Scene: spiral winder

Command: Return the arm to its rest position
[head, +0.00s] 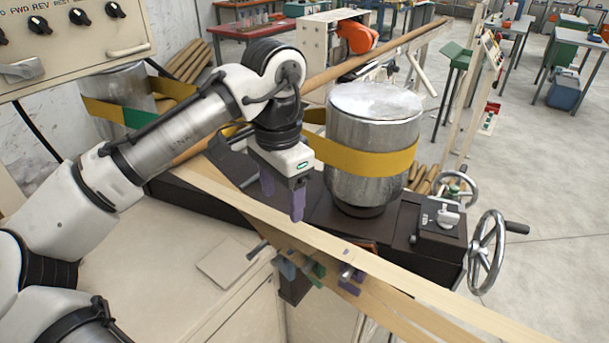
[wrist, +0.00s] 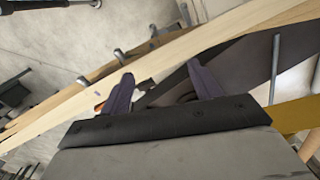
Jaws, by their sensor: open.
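My gripper (head: 282,193) hangs from my white and black arm near the middle of the head view. Its two purple fingers point down and stand apart with nothing between them. In the wrist view my gripper (wrist: 160,92) shows both fingers spread, with a pale wooden rail (wrist: 62,108) beyond them. In the head view the fingers are close to the pale wooden rail (head: 330,243), beside the metal drum (head: 372,125) with its yellow band. I cannot tell whether the fingers touch the rail.
A control panel (head: 70,35) with knobs is at the upper left. A handwheel (head: 487,250) sits at the machine's right end. Small clamps (head: 286,267) hang below the rail. A cream cabinet top (head: 150,255) lies under my arm. Open floor (head: 545,230) is at the right.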

